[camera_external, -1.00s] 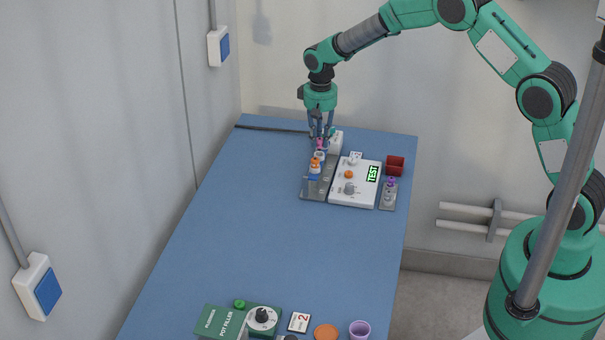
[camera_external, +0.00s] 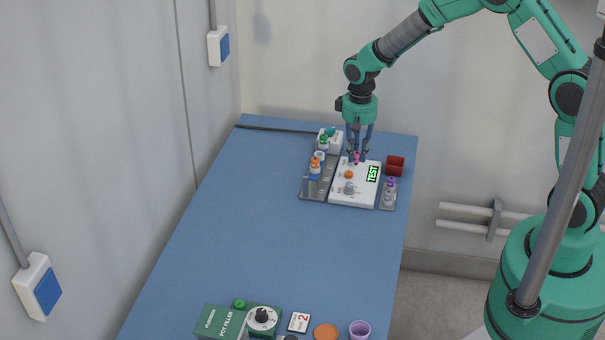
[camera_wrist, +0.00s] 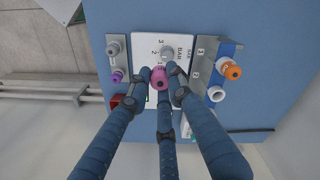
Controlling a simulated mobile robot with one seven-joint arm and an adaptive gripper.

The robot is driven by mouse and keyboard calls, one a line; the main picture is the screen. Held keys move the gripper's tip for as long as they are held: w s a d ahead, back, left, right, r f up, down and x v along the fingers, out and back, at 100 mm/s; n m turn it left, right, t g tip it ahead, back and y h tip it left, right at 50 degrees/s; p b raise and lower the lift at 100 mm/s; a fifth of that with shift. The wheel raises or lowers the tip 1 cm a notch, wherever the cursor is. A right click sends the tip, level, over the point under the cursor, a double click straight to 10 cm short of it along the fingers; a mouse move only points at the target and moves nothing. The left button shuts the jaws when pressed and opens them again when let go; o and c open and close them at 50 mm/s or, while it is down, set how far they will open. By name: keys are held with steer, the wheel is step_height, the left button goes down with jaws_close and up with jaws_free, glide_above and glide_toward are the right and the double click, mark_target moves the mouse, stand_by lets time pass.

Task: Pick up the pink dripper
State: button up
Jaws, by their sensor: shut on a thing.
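The pink dripper (camera_wrist: 159,78) is between the fingers of my gripper (camera_wrist: 162,86) in the wrist view, and the fingers are shut on it. In the external view the pink dripper (camera_external: 356,157) shows as a small pink spot between the fingertips of my gripper (camera_external: 357,157). My gripper points down over the back part of the white panel (camera_external: 343,196). The lower part of the dripper is hidden, so I cannot tell whether it touches the panel.
A grey rack (camera_external: 308,194) left of the panel holds an orange-topped dripper (camera_external: 316,162). A white box (camera_external: 335,145) with green-topped pieces stands behind it. A red tray (camera_external: 395,166) and a purple-topped dripper (camera_external: 390,188) are on the right. The middle of the blue table is clear.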

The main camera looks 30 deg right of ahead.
steer(key=shift+s+d, duration=0.2)
steer(key=shift+s, duration=0.55)
